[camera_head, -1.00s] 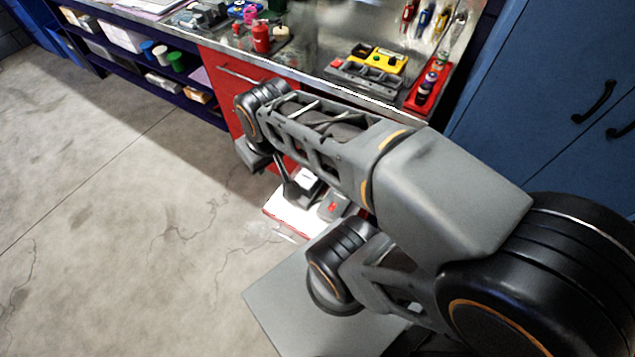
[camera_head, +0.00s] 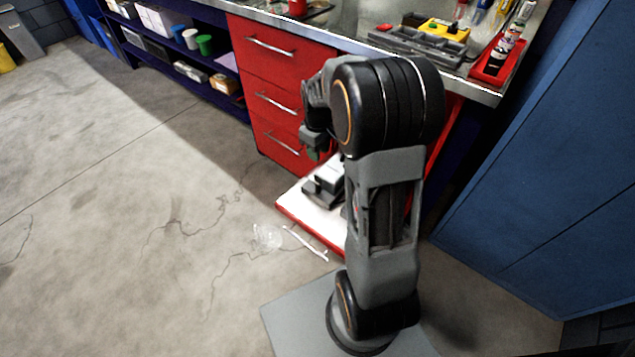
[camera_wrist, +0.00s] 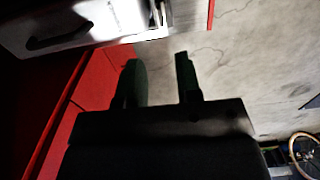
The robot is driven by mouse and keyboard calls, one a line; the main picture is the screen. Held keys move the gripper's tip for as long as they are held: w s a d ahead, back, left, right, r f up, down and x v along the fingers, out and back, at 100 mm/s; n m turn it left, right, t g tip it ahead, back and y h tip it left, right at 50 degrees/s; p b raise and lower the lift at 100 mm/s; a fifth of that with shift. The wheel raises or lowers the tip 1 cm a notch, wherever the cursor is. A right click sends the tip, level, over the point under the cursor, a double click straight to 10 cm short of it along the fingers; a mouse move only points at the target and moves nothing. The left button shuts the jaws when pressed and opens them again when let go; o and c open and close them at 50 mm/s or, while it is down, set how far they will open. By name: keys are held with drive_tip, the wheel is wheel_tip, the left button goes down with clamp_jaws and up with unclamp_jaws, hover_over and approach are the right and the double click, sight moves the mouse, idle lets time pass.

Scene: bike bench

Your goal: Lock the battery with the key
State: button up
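A pale surface with a dark, handle-like shape (camera_wrist: 58,32) shows at the wrist view's top left. I cannot make out a key or a lock. My arm hides the drawer's right part.
The red drawer cabinet (camera_head: 262,75) stands under the metal bench, with a grey tray (camera_head: 418,46) and a red tray (camera_head: 497,62) on top. A blue cabinet (camera_head: 540,170) closes off the right. The concrete floor at left is clear.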

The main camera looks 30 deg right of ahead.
sight(318, 177)
wheel_tip(318, 177, down, 12)
drive_tip(key=b, duration=0.3)
drive_tip(key=shift+f, duration=0.1)
clamp_jaws()
idle(0.3)
drive_tip(key=shift+a, duration=0.15)
